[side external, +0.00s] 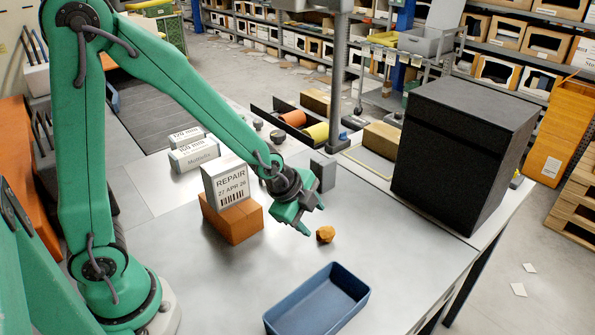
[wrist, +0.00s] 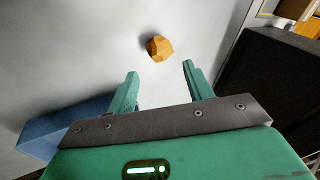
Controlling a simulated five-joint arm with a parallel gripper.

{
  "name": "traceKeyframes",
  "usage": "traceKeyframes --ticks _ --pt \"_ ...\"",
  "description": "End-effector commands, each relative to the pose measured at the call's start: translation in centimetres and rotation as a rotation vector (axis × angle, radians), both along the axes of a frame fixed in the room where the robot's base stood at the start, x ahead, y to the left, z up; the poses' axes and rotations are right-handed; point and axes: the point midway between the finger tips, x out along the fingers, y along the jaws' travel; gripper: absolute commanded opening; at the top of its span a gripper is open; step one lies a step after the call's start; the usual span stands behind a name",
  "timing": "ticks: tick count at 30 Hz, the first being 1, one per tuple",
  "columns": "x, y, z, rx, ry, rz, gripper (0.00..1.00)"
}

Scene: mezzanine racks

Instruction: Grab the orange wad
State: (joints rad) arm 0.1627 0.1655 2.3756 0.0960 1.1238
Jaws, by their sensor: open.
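The orange wad (side external: 325,234) is a small faceted lump lying on the grey metal table (side external: 400,255). In the wrist view the wad (wrist: 159,48) lies beyond my fingertips, roughly in line with the gap between them. My gripper (side external: 312,219) is open and empty, just above and to the left of the wad in the side view. Its two green fingers (wrist: 159,70) show spread apart in the wrist view. Nothing hides the wad.
A blue open tray (side external: 350,277) sits in front of the wad; it also shows in the wrist view (wrist: 60,130). A large black box (side external: 450,160) stands right. The table around the wad is clear.

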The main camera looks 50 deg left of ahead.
Motion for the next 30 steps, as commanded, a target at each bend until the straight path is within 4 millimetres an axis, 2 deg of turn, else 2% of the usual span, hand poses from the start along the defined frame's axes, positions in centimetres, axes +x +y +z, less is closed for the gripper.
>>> traceKeyframes --ticks 9,23,30 --pt "0.9 -0.2 -1.6 -0.001 0.001 0.001 0.51" --pt "1.3 -0.3 -2.3 -0.001 0.002 0.000 0.51" --pt "2.2 -0.6 -3.9 -0.002 0.003 0.000 0.51"
